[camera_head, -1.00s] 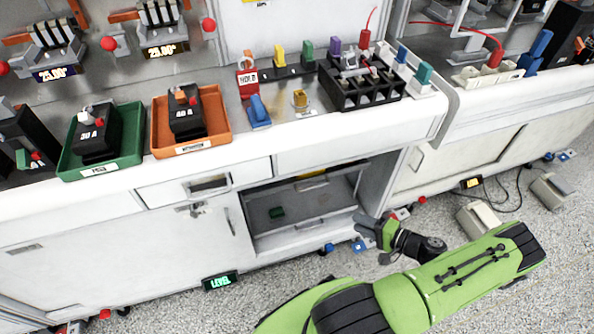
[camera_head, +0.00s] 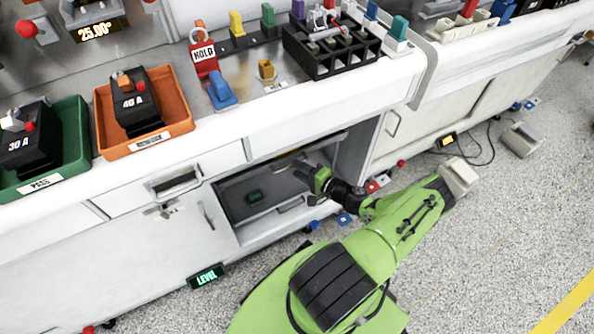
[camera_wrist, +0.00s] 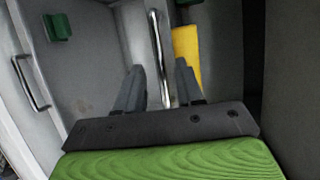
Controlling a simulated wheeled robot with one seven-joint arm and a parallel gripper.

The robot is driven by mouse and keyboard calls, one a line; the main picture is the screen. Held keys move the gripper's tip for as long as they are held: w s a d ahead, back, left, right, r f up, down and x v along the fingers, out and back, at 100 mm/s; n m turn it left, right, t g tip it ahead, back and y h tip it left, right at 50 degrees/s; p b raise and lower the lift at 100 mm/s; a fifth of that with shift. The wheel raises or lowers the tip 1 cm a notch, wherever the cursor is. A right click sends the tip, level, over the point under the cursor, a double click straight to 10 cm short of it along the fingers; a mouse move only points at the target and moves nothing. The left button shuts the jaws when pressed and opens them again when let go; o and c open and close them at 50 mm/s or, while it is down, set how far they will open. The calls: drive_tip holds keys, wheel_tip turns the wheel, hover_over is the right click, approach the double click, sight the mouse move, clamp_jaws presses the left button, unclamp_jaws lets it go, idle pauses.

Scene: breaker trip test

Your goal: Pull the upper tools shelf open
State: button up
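The upper tools shelf sits inside the open bay under the counter; its grey surface shows in the wrist view (camera_wrist: 95,65). Its silver bar handle (camera_wrist: 157,45) runs between my fingers in the wrist view. My gripper (camera_wrist: 158,78) is open, one finger on each side of the bar; I cannot tell whether either touches it. In the head view my gripper (camera_head: 308,175) reaches into the bay and hides part of the shelf front. A yellow item (camera_wrist: 187,55) lies just beyond the handle.
A second handle (camera_wrist: 30,82) is at the left in the wrist view, near a small green block (camera_wrist: 57,27). The bay's right wall (camera_head: 356,155) stands close to my arm. A closed drawer (camera_head: 172,182) is left of the bay. Speckled floor in front is largely free.

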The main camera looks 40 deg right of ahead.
drive_tip(key=shift+w+f, duration=0.1)
drive_tip(key=shift+w, duration=0.6)
drive_tip(key=shift+c, duration=0.5)
clamp_jaws()
idle(0.4)
